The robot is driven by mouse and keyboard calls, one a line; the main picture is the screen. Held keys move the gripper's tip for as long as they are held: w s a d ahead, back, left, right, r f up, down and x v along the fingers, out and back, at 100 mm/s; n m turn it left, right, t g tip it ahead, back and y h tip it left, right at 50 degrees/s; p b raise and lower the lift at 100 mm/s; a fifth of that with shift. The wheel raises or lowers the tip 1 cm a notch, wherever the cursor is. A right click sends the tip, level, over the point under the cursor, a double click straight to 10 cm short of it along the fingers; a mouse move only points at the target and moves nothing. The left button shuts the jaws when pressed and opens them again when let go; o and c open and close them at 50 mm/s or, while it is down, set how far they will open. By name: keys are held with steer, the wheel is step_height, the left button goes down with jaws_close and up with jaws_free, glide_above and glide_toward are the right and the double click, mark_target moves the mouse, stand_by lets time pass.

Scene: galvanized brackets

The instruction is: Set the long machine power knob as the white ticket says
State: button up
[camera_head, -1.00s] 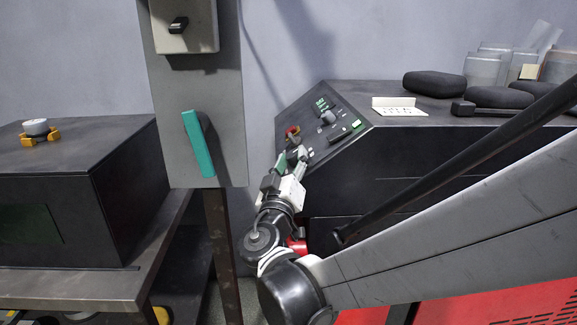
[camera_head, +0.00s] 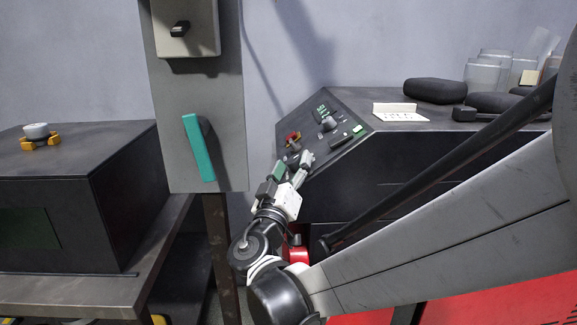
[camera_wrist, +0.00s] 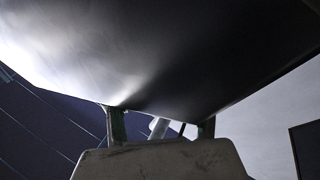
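The black machine (camera_head: 420,165) has a sloped control panel (camera_head: 350,125). The panel carries a small red knob (camera_head: 293,137), a larger grey knob (camera_head: 328,122), green labels and a dark bar-shaped part (camera_head: 341,139). I cannot tell which knob is the power knob, or read its setting.
A dark box (camera_head: 75,190) at left bears a white-and-orange part (camera_head: 39,135). Black pads (camera_head: 441,91) and clear jars (camera_head: 483,74) stand on the machine's top. Red housing lies below my arm.

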steer(key=shift+r, duration=0.1)
steer(key=y, duration=0.1)
steer(key=n+y+p, duration=0.1)
steer(key=y+p, duration=0.1)
steer(key=shift+s+d+r+n, duration=0.1)
steer(key=shift+d+r+n, duration=0.15)
steer(key=shift+n, duration=0.15)
steer(key=n+g+y+p, duration=0.1)
steer(key=y+p, duration=0.1)
steer(key=y, duration=0.1)
steer(key=n+g+y+p, duration=0.2)
steer(key=y, duration=0.1)
steer(key=shift+d+r, duration=0.1)
steer(key=shift+d, duration=0.05)
steer(key=s+d+p, duration=0.1)
steer(key=s+p, duration=0.2)
steer(key=s, duration=1)
steer(key=shift+s+d+n, duration=0.3)
steer(key=shift+d, duration=0.1)
steer(key=shift+d, duration=0.1)
